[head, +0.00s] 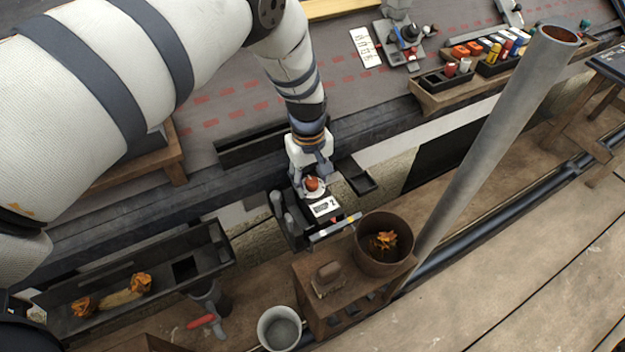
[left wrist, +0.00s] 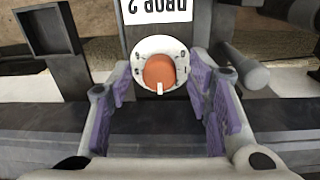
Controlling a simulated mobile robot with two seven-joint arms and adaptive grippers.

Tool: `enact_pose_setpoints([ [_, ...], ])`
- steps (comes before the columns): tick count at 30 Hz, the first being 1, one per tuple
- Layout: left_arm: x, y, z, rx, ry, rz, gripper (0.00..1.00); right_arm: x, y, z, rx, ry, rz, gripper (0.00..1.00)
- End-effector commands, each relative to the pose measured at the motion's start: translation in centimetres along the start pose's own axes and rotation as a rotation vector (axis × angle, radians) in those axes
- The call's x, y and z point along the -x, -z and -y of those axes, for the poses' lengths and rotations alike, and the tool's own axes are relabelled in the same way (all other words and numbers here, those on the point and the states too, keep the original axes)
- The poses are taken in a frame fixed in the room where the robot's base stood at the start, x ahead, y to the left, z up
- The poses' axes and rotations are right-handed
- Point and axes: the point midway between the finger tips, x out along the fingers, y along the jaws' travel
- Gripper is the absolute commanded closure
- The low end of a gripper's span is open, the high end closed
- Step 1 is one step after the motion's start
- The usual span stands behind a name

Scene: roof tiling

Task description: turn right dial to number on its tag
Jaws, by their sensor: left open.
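An orange dial knob (head: 312,184) sits on a white round plate on a dark box below the roof edge. In the left wrist view the knob (left wrist: 159,70) has a white pointer mark toward the bottom of the picture, away from the tag. The white tag (left wrist: 158,8) reads "DROP 2" upside down there; it also shows in the head view (head: 325,206). My left gripper (head: 311,168) is open, its purple-padded fingers (left wrist: 162,92) on either side of the dial with gaps. My right gripper is not in view.
Dark grey posts (head: 288,226) stand beside the dial box. A brown pot (head: 384,244) with orange leaves and a grey downpipe (head: 490,140) are to the right. A dark gutter trough (head: 130,285) lies at the lower left. A grey mug (head: 280,328) stands below.

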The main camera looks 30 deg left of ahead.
Motion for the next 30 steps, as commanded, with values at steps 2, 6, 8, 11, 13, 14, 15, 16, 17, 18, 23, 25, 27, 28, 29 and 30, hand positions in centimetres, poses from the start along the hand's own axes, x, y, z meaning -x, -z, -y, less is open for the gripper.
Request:
enact_pose_setpoints([
  [2, -0.27, 0.02, -0.02, 0.000, -0.001, 0.000, 0.54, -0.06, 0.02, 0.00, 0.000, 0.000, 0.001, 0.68],
  [6, -0.21, 0.02, -0.03, 0.000, -0.001, -0.001, 0.54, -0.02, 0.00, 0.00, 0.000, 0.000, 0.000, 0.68],
  [8, -0.21, 0.02, -0.02, 0.000, -0.001, -0.001, 0.54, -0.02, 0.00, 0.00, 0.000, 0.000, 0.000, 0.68],
  [11, -0.20, 0.01, -0.02, 0.000, -0.001, -0.001, 0.77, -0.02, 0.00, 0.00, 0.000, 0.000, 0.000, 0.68],
  [13, -0.20, 0.01, -0.01, 0.000, -0.001, 0.000, 0.92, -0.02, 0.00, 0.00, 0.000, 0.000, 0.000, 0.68],
  [14, -0.20, 0.00, -0.01, 0.000, 0.000, 0.000, 0.99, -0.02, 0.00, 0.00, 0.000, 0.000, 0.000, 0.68],
  [15, -0.20, 0.00, -0.01, 0.000, 0.000, 0.000, 1.00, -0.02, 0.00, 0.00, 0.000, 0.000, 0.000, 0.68],
  [16, -0.20, 0.00, -0.01, -0.001, 0.000, 0.000, 1.00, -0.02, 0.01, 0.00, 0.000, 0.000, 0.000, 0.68],
  [17, -0.20, 0.00, -0.01, 0.000, 0.000, 0.000, 1.00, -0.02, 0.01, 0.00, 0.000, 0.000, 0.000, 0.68],
  [18, -0.20, 0.00, 0.00, 0.000, 0.000, 0.000, 1.00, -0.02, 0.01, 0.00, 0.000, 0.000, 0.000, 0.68],
  [23, -0.19, -0.02, -0.01, 0.023, 0.000, -0.001, 1.00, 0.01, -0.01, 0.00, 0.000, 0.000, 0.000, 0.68],
  [25, -0.18, -0.04, -0.02, 0.047, 0.000, -0.002, 1.00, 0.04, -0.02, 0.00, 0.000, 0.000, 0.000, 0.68],
  [27, -0.17, -0.03, -0.02, 0.081, 0.000, -0.005, 1.00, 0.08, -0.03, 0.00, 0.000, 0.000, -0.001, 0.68],
  [28, -0.17, -0.03, -0.02, 0.099, 0.001, -0.006, 1.00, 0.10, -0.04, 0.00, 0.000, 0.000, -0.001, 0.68],
  [29, -0.16, -0.04, -0.03, 0.120, 0.000, -0.006, 1.00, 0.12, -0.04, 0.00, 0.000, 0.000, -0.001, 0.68],
  [30, -0.16, -0.04, -0.04, 0.148, 0.000, -0.008, 1.00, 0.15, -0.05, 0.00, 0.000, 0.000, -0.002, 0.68],
])
